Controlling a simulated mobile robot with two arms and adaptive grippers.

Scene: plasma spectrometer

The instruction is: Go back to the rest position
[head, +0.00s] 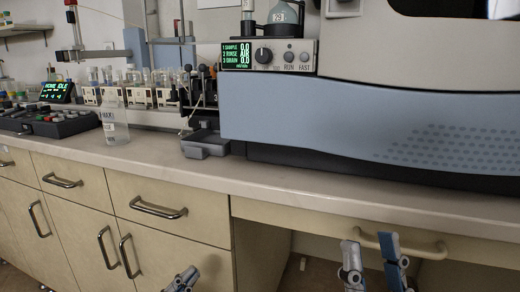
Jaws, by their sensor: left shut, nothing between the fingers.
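My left gripper (189,271) shows at the bottom edge, left of centre, in front of the cabinet doors and below the counter. Its fingers are together with nothing between them. My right gripper (370,245) is at the bottom, right of centre, below the counter's front edge and in front of a rail-like handle (425,250). Its two fingers stand apart and I see nothing between them. Most of both arms is out of view.
The counter (185,172) has a clear front strip. A large blue-grey instrument (310,120) stands on it at right. Drawer handles (158,208) stick out below.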

